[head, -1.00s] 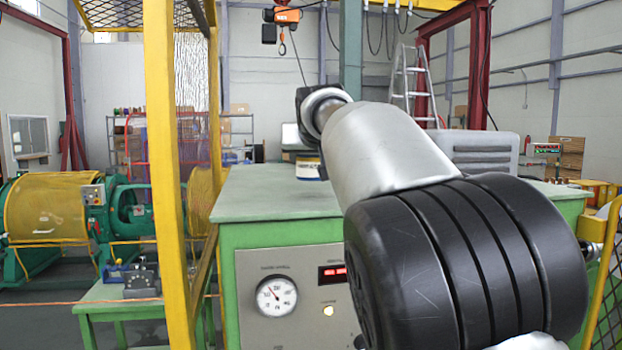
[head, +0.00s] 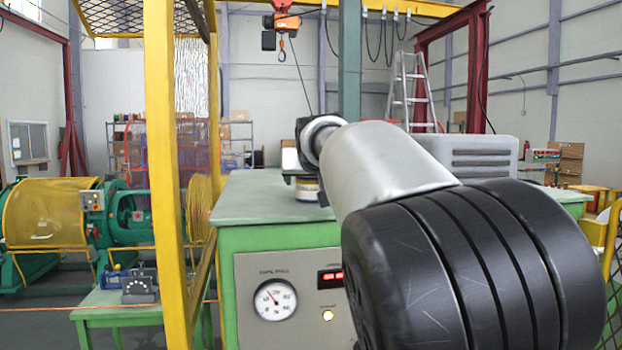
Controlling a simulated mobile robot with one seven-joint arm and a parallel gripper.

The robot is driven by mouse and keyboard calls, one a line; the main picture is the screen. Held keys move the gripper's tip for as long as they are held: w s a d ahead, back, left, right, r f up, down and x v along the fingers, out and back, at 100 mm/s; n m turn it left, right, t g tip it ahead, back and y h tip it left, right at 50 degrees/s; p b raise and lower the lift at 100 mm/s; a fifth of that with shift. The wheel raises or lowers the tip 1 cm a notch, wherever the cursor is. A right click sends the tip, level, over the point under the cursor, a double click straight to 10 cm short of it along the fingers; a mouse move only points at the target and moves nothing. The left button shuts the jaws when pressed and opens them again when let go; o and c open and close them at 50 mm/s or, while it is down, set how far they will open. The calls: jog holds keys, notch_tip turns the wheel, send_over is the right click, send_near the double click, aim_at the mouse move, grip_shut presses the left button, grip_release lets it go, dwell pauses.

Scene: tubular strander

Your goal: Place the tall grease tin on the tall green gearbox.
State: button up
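A small pale tin with a yellowish band (head: 308,190) shows on or just above the green top of a cabinet (head: 262,205), below the end of my arm. My arm hides part of it, and I cannot tell whether it is the tall grease tin. My gripper (head: 298,174) is a small dark shape just above the tin, mostly hidden behind my wrist. I cannot see its fingers or whether they touch the tin. No other green body in view is clearly the tall gearbox; green machinery (head: 130,215) stands at the left.
A yellow post (head: 163,150) stands left of the cabinet. A grey ribbed housing (head: 483,158) sits on the right of its top. A small device (head: 140,287) rests on a low green table (head: 95,305). The cabinet top's front left is clear.

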jog(key=shift+r, duration=0.15)
jog(key=shift+s, duration=0.25)
jog(key=b+v, duration=0.3)
jog(key=v, duration=0.8)
jog(key=shift+s+r+b, duration=0.1)
jog(key=shift+s+b, duration=0.15)
jog(key=shift+b, duration=0.15)
